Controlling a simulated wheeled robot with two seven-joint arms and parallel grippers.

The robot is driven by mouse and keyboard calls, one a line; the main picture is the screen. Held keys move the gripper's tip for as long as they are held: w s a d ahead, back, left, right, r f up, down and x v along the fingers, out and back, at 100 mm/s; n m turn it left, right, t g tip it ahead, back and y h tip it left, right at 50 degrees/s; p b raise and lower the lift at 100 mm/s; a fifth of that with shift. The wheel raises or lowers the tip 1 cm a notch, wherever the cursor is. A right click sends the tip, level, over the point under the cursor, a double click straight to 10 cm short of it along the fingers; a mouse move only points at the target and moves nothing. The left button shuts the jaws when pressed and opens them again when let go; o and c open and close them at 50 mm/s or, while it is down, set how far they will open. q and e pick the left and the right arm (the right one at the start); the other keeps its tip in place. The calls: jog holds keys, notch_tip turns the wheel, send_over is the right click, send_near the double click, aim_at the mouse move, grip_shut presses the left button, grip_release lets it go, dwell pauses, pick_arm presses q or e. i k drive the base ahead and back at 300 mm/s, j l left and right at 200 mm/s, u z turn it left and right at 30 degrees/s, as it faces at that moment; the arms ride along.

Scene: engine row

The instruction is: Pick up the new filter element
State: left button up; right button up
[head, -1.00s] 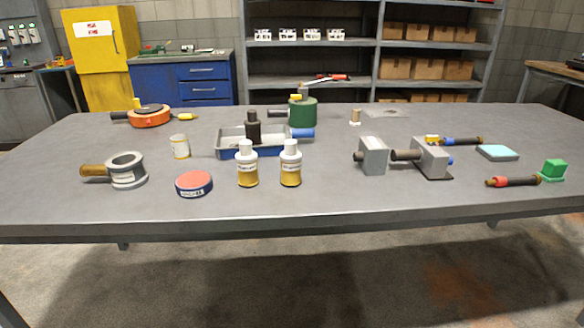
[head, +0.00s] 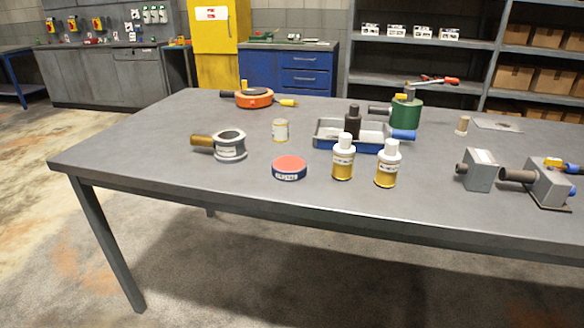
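A small cream cylinder with a yellowish band (head: 280,130) stands upright on the grey table, left of the blue-rimmed tray. A smaller tan cylinder (head: 462,125) stands upright farther right, on a pale base. Either could be the new filter element; I cannot read a marking that settles it. A dark cylinder (head: 352,122) stands at the tray. Neither of my grippers shows in the head view.
The grey table (head: 130,150) has a clear left end. Near the cream cylinder are a red-topped round tin (head: 289,168), a grey ring tool (head: 230,146) and an orange round tool (head: 254,97). Two amber bottles (head: 343,160) (head: 387,165) stand before the tray (head: 320,140).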

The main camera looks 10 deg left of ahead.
aim_at(389, 159)
jog(key=k+l+u, duration=0.2)
jog(key=u, duration=0.15)
jog(key=k+l+u, duration=0.2)
jog(key=u, duration=0.15)
jog(key=k+l+u, duration=0.2)
jog(key=u, duration=0.15)
